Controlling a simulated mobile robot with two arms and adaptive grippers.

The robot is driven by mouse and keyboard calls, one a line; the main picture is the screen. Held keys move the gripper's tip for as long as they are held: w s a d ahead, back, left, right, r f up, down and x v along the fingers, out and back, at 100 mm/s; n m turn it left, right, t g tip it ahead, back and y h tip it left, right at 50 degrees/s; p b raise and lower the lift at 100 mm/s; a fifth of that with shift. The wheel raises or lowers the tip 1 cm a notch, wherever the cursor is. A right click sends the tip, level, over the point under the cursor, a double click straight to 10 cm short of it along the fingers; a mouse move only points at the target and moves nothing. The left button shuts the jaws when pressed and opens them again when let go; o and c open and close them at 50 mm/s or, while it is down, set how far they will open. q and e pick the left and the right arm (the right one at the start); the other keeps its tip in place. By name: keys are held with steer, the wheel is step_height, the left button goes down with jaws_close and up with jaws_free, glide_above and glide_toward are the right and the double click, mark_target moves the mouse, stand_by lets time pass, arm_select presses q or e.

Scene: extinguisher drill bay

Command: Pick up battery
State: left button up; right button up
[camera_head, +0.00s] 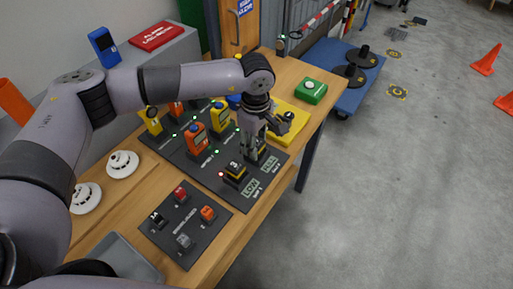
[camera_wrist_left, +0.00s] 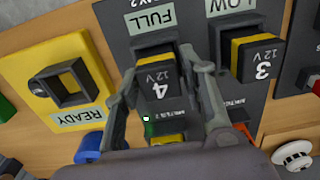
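Battery 4 (camera_wrist_left: 160,84), black with a yellow band and marked 12V, sits in the slot labelled FULL. My left gripper (camera_wrist_left: 161,66) points down over it, with one finger on each side; the fingers look open, and a gap shows at the right finger. In the head view the left gripper (camera_head: 254,152) partly hides battery 4. Battery 3 (camera_wrist_left: 252,62) sits in the neighbouring slot labelled LOW, and shows in the head view (camera_head: 235,171) beside a red light. My right gripper is not in view.
A yellow READY tray (camera_wrist_left: 28,73) with an empty square socket lies beside the charger board. Orange and yellow handheld units (camera_head: 196,140) stand on the board near the gripper. A dark panel (camera_head: 207,237) with small coloured blocks lies nearer. A green box (camera_head: 309,90) stands farther right.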

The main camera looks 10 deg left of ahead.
arm_select(q)
jaws_close()
steer(key=shift+r, duration=0.1)
stand_by(0.4)
